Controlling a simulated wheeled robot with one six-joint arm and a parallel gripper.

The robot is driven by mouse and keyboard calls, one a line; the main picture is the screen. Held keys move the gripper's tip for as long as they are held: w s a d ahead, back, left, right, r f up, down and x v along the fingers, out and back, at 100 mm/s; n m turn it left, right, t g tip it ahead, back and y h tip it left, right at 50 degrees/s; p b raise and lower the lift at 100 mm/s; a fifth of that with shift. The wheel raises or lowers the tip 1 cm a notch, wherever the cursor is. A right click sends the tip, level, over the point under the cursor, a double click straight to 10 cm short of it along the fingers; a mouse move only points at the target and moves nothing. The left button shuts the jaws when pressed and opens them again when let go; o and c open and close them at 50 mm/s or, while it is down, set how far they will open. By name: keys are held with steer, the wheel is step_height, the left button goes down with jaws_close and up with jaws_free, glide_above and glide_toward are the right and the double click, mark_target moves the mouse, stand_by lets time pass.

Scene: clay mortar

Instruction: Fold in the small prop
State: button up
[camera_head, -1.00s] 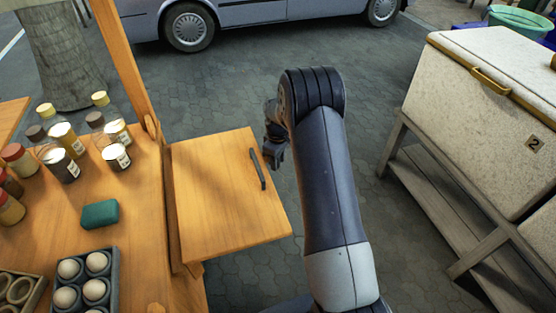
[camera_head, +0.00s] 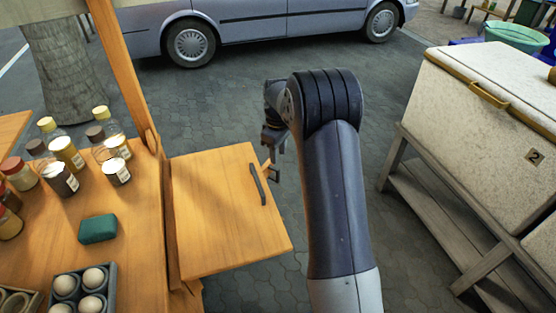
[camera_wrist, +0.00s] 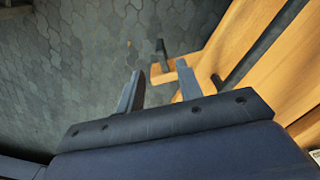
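A wooden flap (camera_head: 220,220) with a dark bar handle (camera_head: 258,184) stands out level from the right side of the wooden stall. A small wooden piece, seemingly the prop (camera_head: 266,164), shows just past the flap's far right edge. In the wrist view the prop (camera_wrist: 166,76) sticks out from the flap (camera_wrist: 285,75), with a dark knob (camera_wrist: 162,52) on it. My gripper (camera_head: 274,155) is beside the flap's right edge. In the wrist view my gripper (camera_wrist: 160,76) has its fingers apart, with the prop close to the tips; I cannot tell whether they touch.
Bottles and jars (camera_head: 65,155), a green sponge-like block (camera_head: 98,229) and an egg tray (camera_head: 105,292) are on the stall counter (camera_head: 135,225). A pale chest (camera_head: 480,130) on a stand is at the right. A van (camera_head: 250,25) is behind. Paving between is clear.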

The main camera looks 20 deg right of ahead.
steer(key=shift+r, duration=0.1)
